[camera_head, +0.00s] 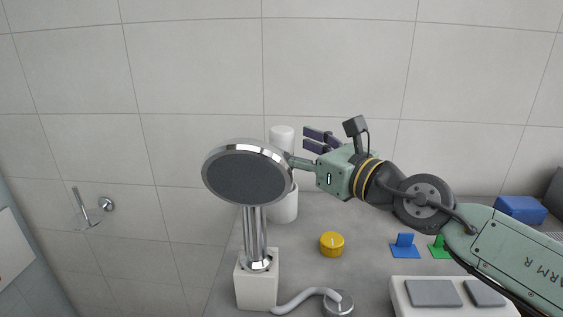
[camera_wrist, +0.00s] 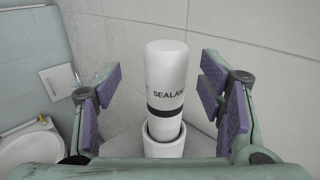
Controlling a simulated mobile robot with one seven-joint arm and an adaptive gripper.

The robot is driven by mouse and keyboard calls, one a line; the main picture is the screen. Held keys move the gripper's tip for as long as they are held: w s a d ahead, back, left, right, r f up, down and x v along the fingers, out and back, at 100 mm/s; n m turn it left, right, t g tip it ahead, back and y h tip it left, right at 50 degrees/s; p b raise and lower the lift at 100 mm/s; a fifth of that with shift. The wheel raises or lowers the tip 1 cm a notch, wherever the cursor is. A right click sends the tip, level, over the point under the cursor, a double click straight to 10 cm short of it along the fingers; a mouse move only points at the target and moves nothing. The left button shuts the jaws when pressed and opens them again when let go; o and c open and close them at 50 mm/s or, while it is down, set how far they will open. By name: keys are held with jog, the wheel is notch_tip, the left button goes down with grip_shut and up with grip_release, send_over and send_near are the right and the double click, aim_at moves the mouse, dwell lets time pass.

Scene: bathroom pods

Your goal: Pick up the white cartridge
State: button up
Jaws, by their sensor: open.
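The white cartridge (camera_wrist: 165,80) stands upright in a white round holder (camera_wrist: 163,146) in the wrist view, with a dark band and the letters "SEALAN" on it. In the head view the cartridge (camera_head: 282,138) shows behind the shower head, which hides part of it, and the holder (camera_head: 285,207) stands below on the counter. My gripper (camera_wrist: 162,92) is open, with purple finger pads on both sides of the cartridge and gaps visible to each side. In the head view my gripper (camera_head: 305,150) is beside the cartridge at its upper part; one finger is partly behind the shower head.
A shower head (camera_head: 247,176) on a chrome post and white block stands in front of the cartridge. A yellow knob (camera_head: 332,244), blue piece (camera_head: 404,247) and green piece (camera_head: 438,246) sit on the grey counter (camera_head: 367,222). A tiled wall (camera_head: 340,60) is close behind.

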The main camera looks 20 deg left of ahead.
aim_at(290, 143)
jog(key=x, duration=0.1)
jog(key=p+x, duration=0.1)
jog(key=x, duration=0.3)
jog(key=shift+w+d+f, duration=0.2)
jog(key=shift+w+f, duration=0.05)
jog(key=shift+w, duration=0.05)
jog(key=shift+c, duration=0.4)
grip_shut()
dwell(0.4)
